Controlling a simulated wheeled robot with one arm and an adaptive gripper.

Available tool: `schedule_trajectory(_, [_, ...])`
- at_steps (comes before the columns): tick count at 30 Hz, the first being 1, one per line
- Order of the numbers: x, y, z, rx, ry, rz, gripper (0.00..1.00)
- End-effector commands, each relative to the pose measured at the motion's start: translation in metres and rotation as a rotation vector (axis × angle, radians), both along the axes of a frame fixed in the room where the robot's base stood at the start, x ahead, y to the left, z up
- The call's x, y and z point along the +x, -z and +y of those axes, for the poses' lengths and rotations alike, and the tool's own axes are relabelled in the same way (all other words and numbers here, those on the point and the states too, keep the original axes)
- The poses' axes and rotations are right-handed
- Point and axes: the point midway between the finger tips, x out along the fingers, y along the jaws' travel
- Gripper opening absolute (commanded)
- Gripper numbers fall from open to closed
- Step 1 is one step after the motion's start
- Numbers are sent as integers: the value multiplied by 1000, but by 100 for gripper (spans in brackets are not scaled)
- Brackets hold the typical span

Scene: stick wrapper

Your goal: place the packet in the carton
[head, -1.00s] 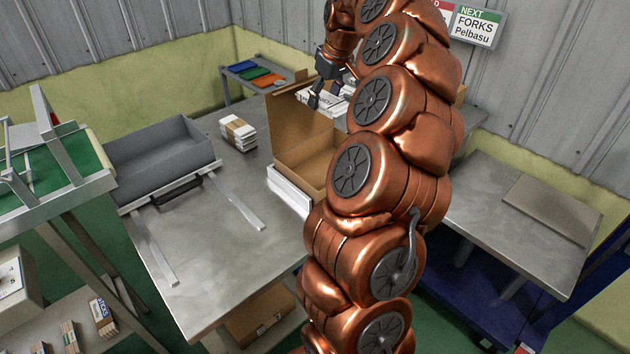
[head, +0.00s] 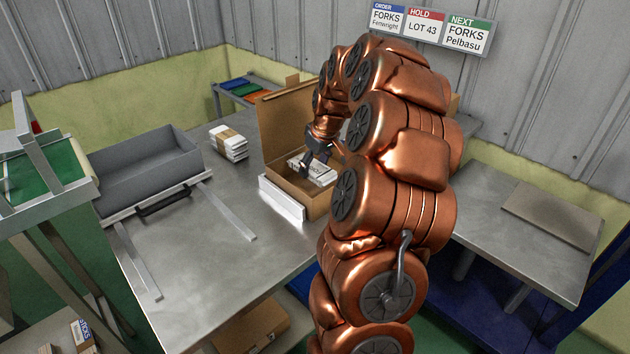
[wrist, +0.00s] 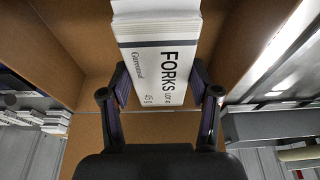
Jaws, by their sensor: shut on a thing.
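The packet (wrist: 156,60) is white with black lettering that reads FORKS. My gripper (wrist: 158,88) is shut on it, one finger on each side, in the wrist view. In the head view my gripper (head: 316,162) holds the packet (head: 318,172) in the mouth of the open brown cardboard carton (head: 287,186). The carton's walls (wrist: 80,25) surround the packet in the wrist view. I cannot tell whether the packet touches the carton floor. My arm hides the carton's right part.
A banded white stack (head: 229,142) stands on the metal table (head: 215,270) left of the carton. A grey tray (head: 150,165) is further left. The carton's raised flap (head: 283,118) stands behind. Signs (head: 430,28) hang on the wall. A side table (head: 520,225) is at right.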

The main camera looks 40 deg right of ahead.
Motion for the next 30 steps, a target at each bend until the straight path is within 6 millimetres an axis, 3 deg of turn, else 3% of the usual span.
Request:
schedule_trajectory(14, [-1,52,0,2,-1,4,27])
schedule_trajectory(26, [0,57,0,0,0,0,27])
schedule_trajectory(27, [0,57,0,0,0,0,62])
schedule_trajectory(30, [0,56,0,-1,-1,0,73])
